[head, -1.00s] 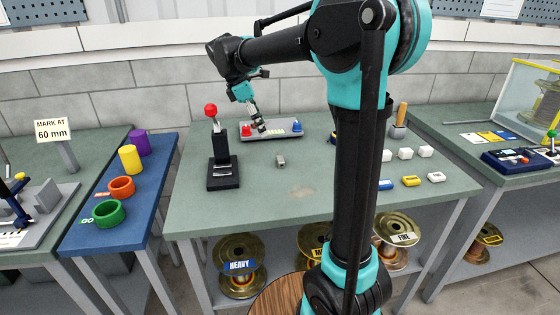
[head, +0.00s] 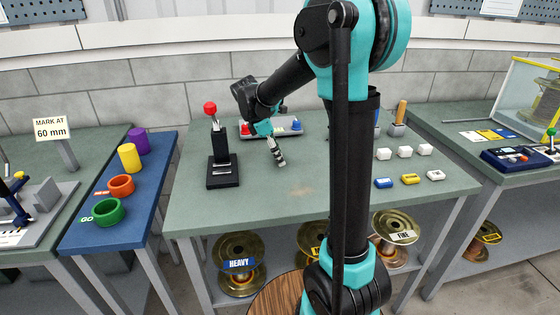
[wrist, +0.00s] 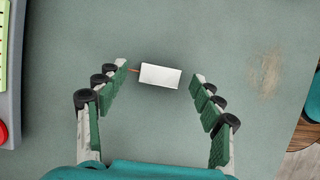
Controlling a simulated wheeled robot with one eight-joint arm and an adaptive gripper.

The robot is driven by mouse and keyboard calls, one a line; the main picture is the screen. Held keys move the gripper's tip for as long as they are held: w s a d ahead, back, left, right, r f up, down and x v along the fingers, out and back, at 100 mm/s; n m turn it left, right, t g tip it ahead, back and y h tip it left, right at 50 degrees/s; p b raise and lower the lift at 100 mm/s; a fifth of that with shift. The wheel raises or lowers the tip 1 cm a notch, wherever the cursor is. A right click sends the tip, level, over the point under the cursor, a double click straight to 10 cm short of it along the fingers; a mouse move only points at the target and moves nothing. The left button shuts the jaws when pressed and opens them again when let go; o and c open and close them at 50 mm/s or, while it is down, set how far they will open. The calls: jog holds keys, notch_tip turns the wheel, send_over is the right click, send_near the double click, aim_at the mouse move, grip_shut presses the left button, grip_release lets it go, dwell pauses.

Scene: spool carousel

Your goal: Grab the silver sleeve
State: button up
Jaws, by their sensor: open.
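The silver sleeve (wrist: 160,76) lies on the green bench top, with a thin reddish wire end poking out of its left side in the wrist view. My gripper (wrist: 160,73) is open, and the sleeve appears between its two fingertips, with a gap on each side. In the head view my gripper (head: 281,162) points down at the bench and hides the sleeve. I cannot tell how far the fingertips are above the bench.
A black lever stand with a red knob (head: 210,108) stands left of my gripper. A grey panel (head: 255,135) with red and blue knobs lies behind it. Several white blocks (head: 383,154) stand to the right. The bench (head: 240,215) in front is clear.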

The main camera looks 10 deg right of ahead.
jog(key=shift+d+f, duration=0.1)
jog(key=shift+f, duration=0.1)
jog(key=shift+c, duration=0.6)
jog(key=c, duration=0.9)
